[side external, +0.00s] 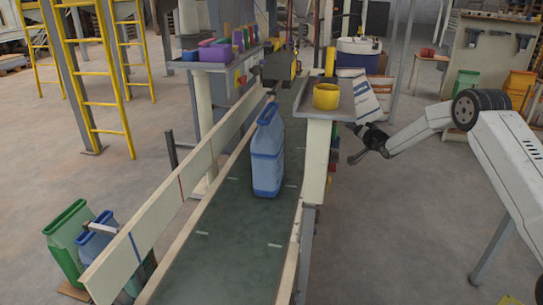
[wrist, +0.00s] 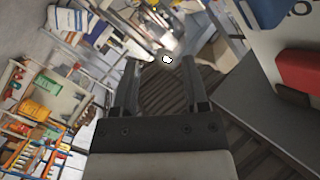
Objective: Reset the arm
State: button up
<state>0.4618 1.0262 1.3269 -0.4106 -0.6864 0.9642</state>
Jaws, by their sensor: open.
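My gripper (side external: 356,143) is at the end of my white arm, to the right of the conveyor in the side view. It is close beside the white post and below the level of the small ledge. In the wrist view my gripper (wrist: 160,76) has its two dark fingers spread apart, with nothing between them. A blue sack (side external: 267,155) stands upright on the dark conveyor belt (side external: 228,240), well to the left of my gripper and apart from it.
A yellow pot (side external: 327,95) stands on the ledge (side external: 337,114) near my gripper. White bags (side external: 362,97) lean behind it. Green (side external: 66,241) and blue sacks sit at the lower left. In the wrist view a red object (wrist: 301,72) is at the right. Floor below my gripper is open.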

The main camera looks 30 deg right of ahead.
jog(key=s+a+n+g+y, duration=0.1)
jog(key=s+a+n+g, duration=0.2)
jog(key=s+a, duration=0.6)
jog(key=s+a+f+n+g+y, duration=0.1)
jog(key=s+a+n+g, duration=0.2)
jog(key=s, duration=1.3)
jog(key=s+a+f+n+g+y, duration=0.1)
jog(key=s+a+n+g, duration=0.3)
jog(key=s+a, duration=0.9)
jog(key=a+g, duration=0.3)
jog(key=shift+s, duration=0.15)
